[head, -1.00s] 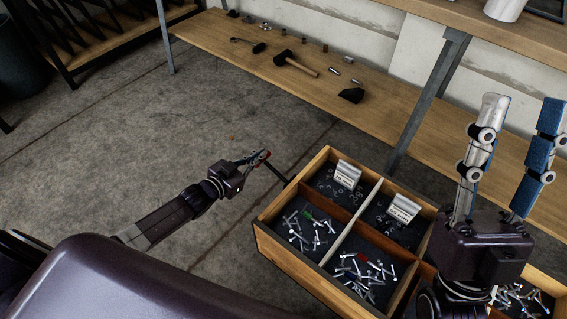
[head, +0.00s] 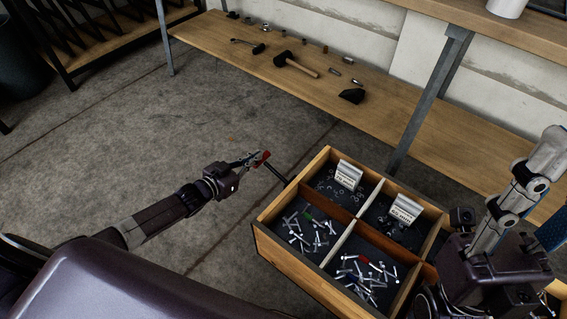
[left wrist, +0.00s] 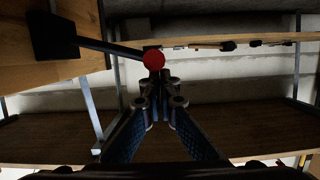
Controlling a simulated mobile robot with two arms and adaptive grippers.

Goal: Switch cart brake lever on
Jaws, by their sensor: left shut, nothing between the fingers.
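The brake lever is a thin black rod (head: 277,173) with a red knob, sticking out from the left corner of the wooden cart box. In the left wrist view the rod (left wrist: 110,46) runs from a black mount to the round red knob (left wrist: 154,60). My left gripper (head: 256,159) is shut and empty, its tips right at the knob. In the left wrist view its fingertips (left wrist: 160,82) meet just below the knob; I cannot tell whether they touch it.
The wooden box (head: 290,264) has compartments with several bolts, washers and white label cards. Behind it is a low wooden shelf (head: 225,50) with a mallet (head: 297,65) and small parts, and a metal leg (head: 428,100). Open concrete floor lies left of the box.

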